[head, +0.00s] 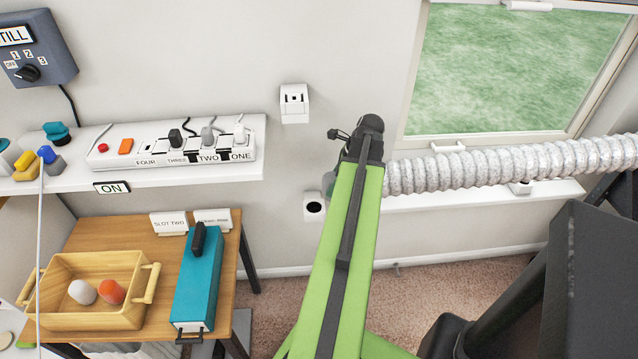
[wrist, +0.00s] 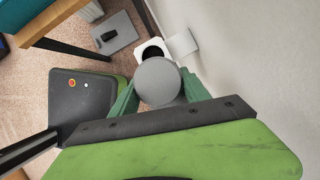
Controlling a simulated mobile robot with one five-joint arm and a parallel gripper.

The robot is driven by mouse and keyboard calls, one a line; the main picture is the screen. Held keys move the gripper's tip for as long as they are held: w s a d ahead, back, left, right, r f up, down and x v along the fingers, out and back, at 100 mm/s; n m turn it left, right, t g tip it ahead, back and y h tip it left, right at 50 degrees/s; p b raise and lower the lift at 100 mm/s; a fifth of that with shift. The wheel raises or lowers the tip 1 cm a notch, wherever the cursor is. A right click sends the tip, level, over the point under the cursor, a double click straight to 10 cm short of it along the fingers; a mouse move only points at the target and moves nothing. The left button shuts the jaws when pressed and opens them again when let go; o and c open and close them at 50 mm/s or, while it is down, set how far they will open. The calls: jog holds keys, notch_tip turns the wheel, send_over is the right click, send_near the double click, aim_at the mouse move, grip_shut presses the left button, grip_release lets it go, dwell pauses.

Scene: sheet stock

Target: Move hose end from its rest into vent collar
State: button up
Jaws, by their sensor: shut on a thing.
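The silver corrugated hose (head: 520,163) runs in from the right along the window sill, and its left end goes behind my arm. In the wrist view my gripper (wrist: 158,84) has its green fingers on both sides of a round grey hose end (wrist: 157,78) and is shut on it. The vent collar (head: 313,206), a white fitting with a round dark opening, is low on the wall just left of my arm. In the wrist view the collar (wrist: 141,57) lies just beyond the hose end, which partly overlaps it. Its opening shows dark and unfilled. My arm mostly hides the gripper in the head view.
A white shelf (head: 90,181) with a power strip (head: 170,145) and a wooden table (head: 130,212) with a tray (head: 85,318) and teal box (head: 198,280) stand left. A white wall socket (head: 294,103) is above the collar. A grey floor plate (wrist: 118,36) lies below.

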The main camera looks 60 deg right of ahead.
jog(key=s+d+r+p, duration=0.1)
jog(key=s, duration=0.1)
jog(key=s+d+r+p, duration=0.1)
jog(key=s+d+r, duration=0.1)
jog(key=shift+r, duration=0.25)
jog(key=shift+s+d+r, duration=0.1)
jog(key=shift+s+d, duration=0.1)
jog(key=shift+s, duration=0.3)
jog(key=shift+r+p, duration=2.05)
jog(key=shift+p, duration=0.25)
jog(key=shift+f, duration=0.1)
